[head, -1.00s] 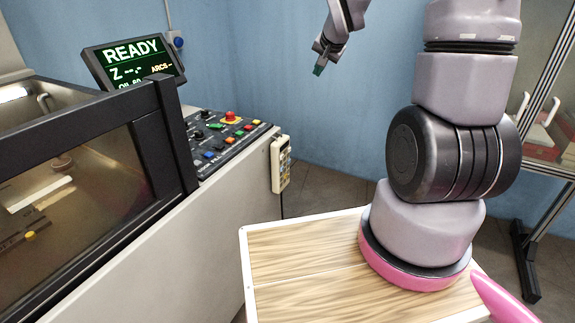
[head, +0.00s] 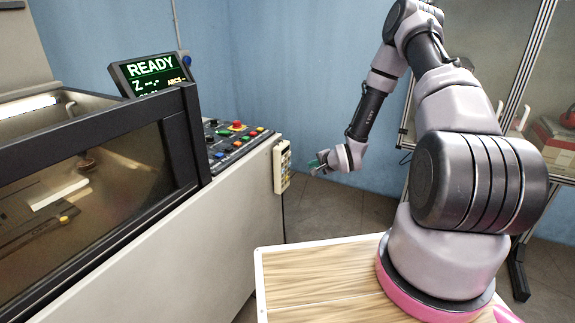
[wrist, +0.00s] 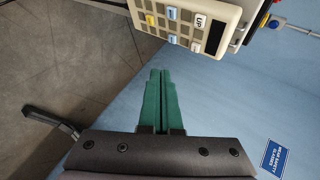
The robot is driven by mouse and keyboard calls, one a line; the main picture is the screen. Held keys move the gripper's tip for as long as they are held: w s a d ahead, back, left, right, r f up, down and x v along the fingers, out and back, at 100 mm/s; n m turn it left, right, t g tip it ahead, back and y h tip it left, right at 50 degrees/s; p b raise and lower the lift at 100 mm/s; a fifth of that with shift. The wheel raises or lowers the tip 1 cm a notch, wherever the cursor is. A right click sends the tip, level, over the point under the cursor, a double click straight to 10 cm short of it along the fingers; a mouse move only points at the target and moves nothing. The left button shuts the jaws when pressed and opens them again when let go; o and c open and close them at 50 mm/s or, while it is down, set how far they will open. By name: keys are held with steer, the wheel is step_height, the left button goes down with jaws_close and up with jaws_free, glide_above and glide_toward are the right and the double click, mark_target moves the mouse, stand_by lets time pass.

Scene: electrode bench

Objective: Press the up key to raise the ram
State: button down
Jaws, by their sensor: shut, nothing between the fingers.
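A beige keypad pendant (head: 282,166) hangs on the right end of the machine. In the wrist view the pendant (wrist: 189,20) shows at the top, with grey, blue and yellow keys and a white key marked UP (wrist: 201,22). My gripper (head: 313,168) is just right of the pendant in the head view, apart from it. In the wrist view my gripper (wrist: 160,72) has its two green fingers shut together and empty, their tips below the pendant's lower keys and left of the UP key in the picture. The ram is not clearly in view.
The control panel (head: 232,140) with coloured buttons and a red knob lies left of the pendant. A screen (head: 150,74) reads READY. A glazed tank (head: 90,185) stands at the left.

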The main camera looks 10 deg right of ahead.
mark_target(283, 160)
steer(key=shift+s+f, duration=0.35)
steer(key=shift+f, duration=0.1)
steer(key=shift+a, duration=0.1)
steer(key=w+a, duration=0.5)
steer(key=a, duration=0.2)
steer(key=shift+w, duration=0.15)
steer(key=shift+a, duration=0.15)
stand_by(2.0)
steer(key=shift+w+a, duration=0.2)
steer(key=shift+w, duration=0.05)
